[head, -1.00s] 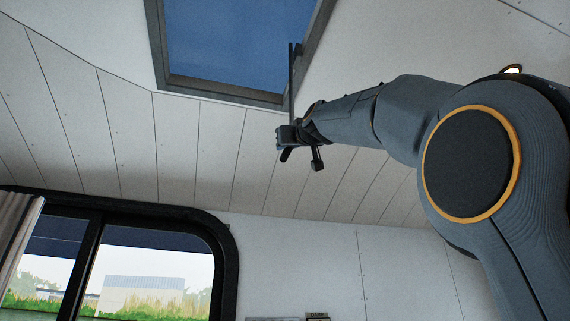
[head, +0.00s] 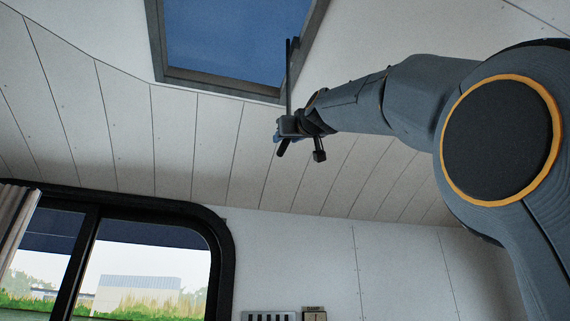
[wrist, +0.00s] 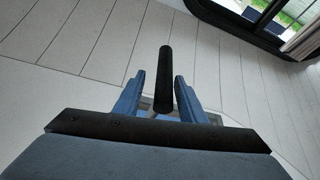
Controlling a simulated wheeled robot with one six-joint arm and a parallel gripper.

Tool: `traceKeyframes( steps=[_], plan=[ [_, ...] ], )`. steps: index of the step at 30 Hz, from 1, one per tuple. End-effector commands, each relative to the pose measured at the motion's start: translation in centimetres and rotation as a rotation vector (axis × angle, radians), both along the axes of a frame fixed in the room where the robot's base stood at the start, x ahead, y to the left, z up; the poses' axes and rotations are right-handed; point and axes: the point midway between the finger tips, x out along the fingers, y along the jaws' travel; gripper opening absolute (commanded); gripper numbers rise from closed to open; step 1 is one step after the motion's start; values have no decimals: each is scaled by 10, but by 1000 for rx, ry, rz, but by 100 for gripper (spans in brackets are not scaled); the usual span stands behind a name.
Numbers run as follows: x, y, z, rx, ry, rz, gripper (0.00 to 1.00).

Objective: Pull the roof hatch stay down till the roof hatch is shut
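The roof hatch (head: 218,90) is a grey-framed opening in the ceiling with dark blue sky showing through; it stands open. Its stay (head: 289,75) is a thin dark rod hanging from the frame's right side. My gripper (head: 279,134) is at the stay's lower end, with a dark bar end poking out below it. In the wrist view the black bar of the stay (wrist: 164,75) lies between the two blue fingers of my gripper (wrist: 160,88). A gap shows on each side of the bar, so the fingers look open around it.
A black-framed window (head: 225,260) with a curtain (head: 14,225) is at the lower left. A small switch panel (head: 268,316) is on the wall at the bottom. White panelled wall and ceiling (head: 190,145) surround the hatch, with free air below my gripper.

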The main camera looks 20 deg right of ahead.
Motion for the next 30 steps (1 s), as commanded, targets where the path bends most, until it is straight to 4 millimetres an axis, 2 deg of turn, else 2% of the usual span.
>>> traceKeyframes(
  steps=[7,12,30],
  plan=[
    [-35,-3,-17,0,-1,-2,37],
    [-48,-5,-22,-1,1,-1,37],
    [-51,-4,-21,-1,0,-1,37]
  ],
)
